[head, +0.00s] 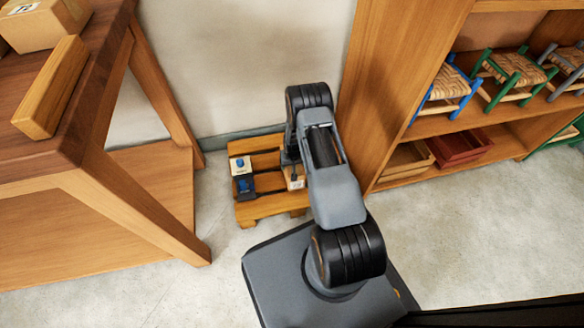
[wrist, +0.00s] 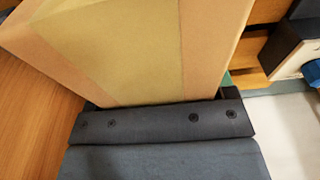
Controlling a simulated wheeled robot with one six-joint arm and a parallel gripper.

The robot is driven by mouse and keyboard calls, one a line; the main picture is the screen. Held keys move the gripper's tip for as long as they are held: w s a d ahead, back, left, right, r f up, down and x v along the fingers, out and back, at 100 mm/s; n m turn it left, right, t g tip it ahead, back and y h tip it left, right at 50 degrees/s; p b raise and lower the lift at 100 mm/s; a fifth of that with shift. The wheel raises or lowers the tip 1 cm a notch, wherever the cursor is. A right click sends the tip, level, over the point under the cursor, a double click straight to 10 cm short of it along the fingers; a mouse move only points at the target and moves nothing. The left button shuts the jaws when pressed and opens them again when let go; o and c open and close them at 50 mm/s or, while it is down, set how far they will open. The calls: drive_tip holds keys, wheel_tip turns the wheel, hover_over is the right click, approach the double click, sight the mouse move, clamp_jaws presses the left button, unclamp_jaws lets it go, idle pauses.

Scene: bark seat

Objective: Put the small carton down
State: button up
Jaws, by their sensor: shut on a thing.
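The small carton (head: 297,184) is tan with a pale label, at the right side of a low slatted wooden pallet (head: 274,205). My gripper (head: 291,166) is shut on it from above, and my arm hides part of both. In the wrist view the carton (wrist: 150,48) fills the upper middle, tilted in the picture, right against my gripper (wrist: 160,110). I cannot tell whether the carton's underside touches the slats.
On the pallet's left are a white block with a blue knob (head: 240,165) and a dark block with a blue top (head: 246,187). A shelf unit (head: 398,100) with small stools stands right. A wooden workbench (head: 100,190) stands left. Floor in front is clear.

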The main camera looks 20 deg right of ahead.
drive_tip(key=shift+f, duration=0.8)
drive_tip(key=shift+f+b, duration=0.25)
drive_tip(key=shift+b, duration=0.15)
drive_tip(key=o, duration=1.1)
drive_tip(key=shift+o, duration=0.2)
drive_tip(key=shift+r, duration=0.1)
